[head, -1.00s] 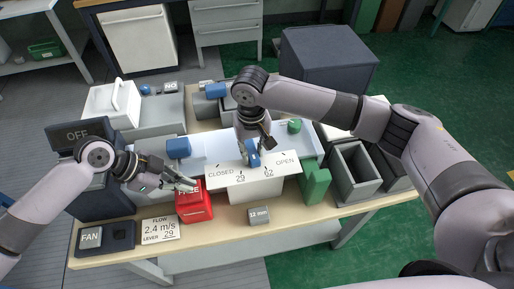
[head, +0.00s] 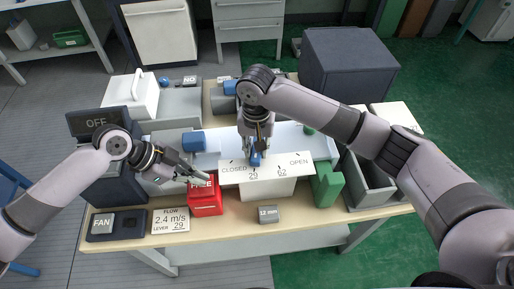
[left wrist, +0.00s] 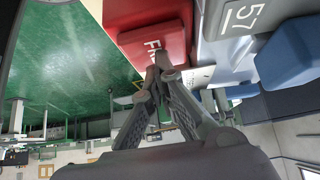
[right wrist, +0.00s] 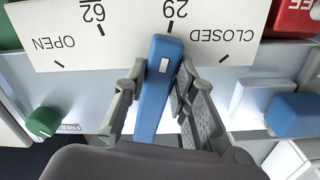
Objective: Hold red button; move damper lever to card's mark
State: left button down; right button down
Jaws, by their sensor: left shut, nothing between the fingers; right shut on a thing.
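The red box (head: 206,203) with FREE on it stands at the bench's front. My left gripper (head: 207,179) is shut and empty, its tips at the top of that box; whether they press a button is hidden. In the left wrist view the tips (left wrist: 163,68) meet the red face (left wrist: 150,42). The blue damper lever (right wrist: 156,90) is between the fingers of my right gripper (right wrist: 156,75), shut on it. Its tip points about at the 29 tick of the white scale (right wrist: 120,30), between CLOSED and 62. The card (head: 171,221) reads FLOW 2.4 m/s, LEVER 29.
A FAN switch box (head: 118,225) stands left of the card, below a dark OFF display (head: 97,121). A grey 12 mm block (head: 268,214) lies in front of the scale. A green block (head: 326,186) and open grey bins (head: 368,185) stand to the right.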

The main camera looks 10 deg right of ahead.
pick_arm(q)
jog(key=shift+f, duration=0.15)
pick_arm(e)
jog(key=c, duration=1.3)
grip_release()
notch_tip(320, 180, up, 12)
jog(key=shift+r, duration=0.1)
pick_arm(q)
jog(key=shift+r, duration=1.15)
notch_tip(320, 180, up, 6)
jog(key=shift+f, duration=0.25)
